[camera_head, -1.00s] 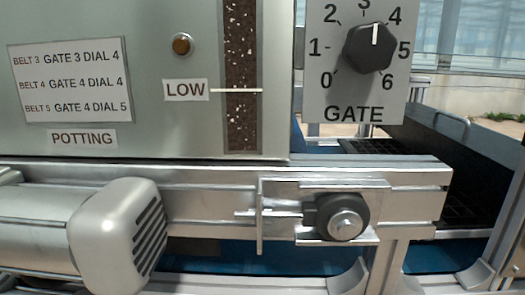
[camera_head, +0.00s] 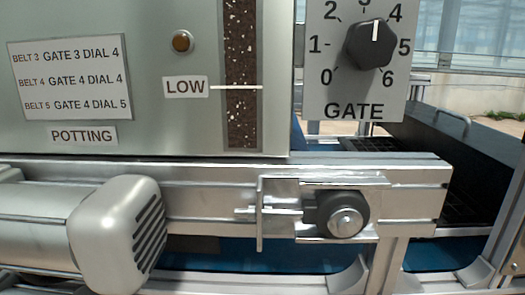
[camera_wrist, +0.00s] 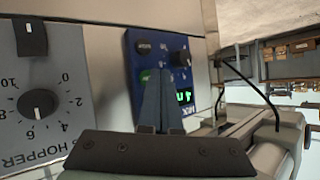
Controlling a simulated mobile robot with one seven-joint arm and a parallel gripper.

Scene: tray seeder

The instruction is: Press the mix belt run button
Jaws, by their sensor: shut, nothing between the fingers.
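In the wrist view a blue control panel (camera_wrist: 132,55) carries a green button (camera_wrist: 145,76), a dark round button (camera_wrist: 144,48), a black knob (camera_wrist: 181,58) and a lit green display (camera_wrist: 184,96). Part of a label that seems to read MIX shows at its lower edge. My gripper (camera_wrist: 158,76) is shut and empty, its fingers in front of the panel. The fingertips overlap the right side of the green button and partly hide it. I cannot tell whether they touch it. Neither the gripper nor this panel shows in the head view.
A grey HOPPER dial plate (camera_wrist: 62,72) stands left of the panel in the wrist view. A black cable (camera_wrist: 236,72) loops at its right. The head view shows a GATE dial (camera_head: 369,44), a POTTING label (camera_head: 82,135), a motor (camera_head: 120,235) and a metal rail (camera_head: 415,185).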

